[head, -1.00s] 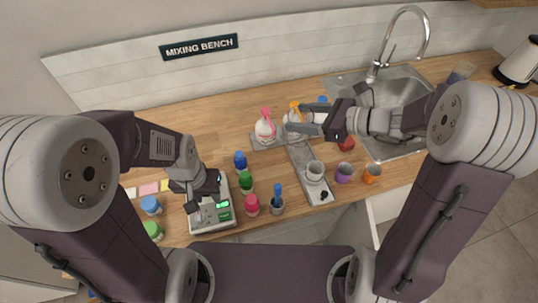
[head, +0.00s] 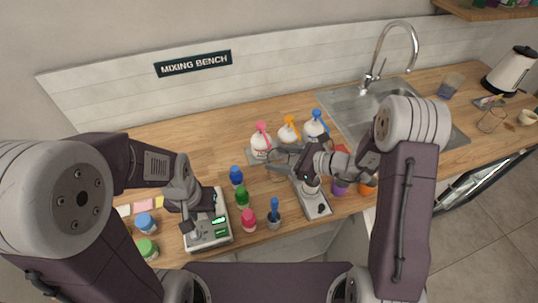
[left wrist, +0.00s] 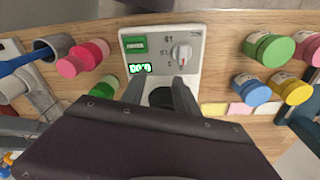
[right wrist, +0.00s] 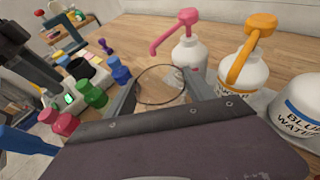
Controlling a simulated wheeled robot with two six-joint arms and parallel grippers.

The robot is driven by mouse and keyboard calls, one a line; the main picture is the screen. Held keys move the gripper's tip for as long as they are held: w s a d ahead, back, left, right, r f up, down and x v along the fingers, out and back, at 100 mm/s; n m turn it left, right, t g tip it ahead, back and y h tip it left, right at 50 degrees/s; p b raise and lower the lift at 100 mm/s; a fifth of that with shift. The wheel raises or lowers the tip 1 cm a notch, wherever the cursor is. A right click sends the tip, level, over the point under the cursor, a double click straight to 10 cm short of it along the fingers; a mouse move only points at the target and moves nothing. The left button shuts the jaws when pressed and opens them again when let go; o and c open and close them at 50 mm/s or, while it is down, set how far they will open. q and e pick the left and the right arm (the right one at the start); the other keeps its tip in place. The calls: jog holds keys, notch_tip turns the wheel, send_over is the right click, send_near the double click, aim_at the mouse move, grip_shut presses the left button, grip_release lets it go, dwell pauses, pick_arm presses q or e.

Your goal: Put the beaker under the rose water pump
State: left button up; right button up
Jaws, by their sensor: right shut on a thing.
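The pump bottle with a pink head (head: 261,142), which I take for rose water, stands on the bench left of the orange-headed bottle (head: 289,132). Its label is too small to read. My right gripper (head: 272,166) is in front of it, shut on a clear glass beaker. The beaker's rim (right wrist: 160,67) shows between the fingers in the right wrist view, just nearer than the pink spout (right wrist: 156,48). I cannot tell whether it is under the spout.
A blue-headed bottle (head: 315,126) stands right of the orange one. The sink (head: 352,108) lies to the right.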

aim_at(269, 157)
jog(key=shift+w+a+r, duration=0.1)
jog(key=shift+w+a, duration=0.05)
jog(key=shift+a, duration=0.15)
jog(key=a, duration=0.1)
jog(key=w+a+p, duration=0.1)
jog(key=shift+w+a, duration=0.15)
jog(key=shift+a, duration=0.2)
jog(key=shift+f, duration=0.7)
jog(key=shift+d+f, duration=0.15)
jog(key=o, duration=1.6)
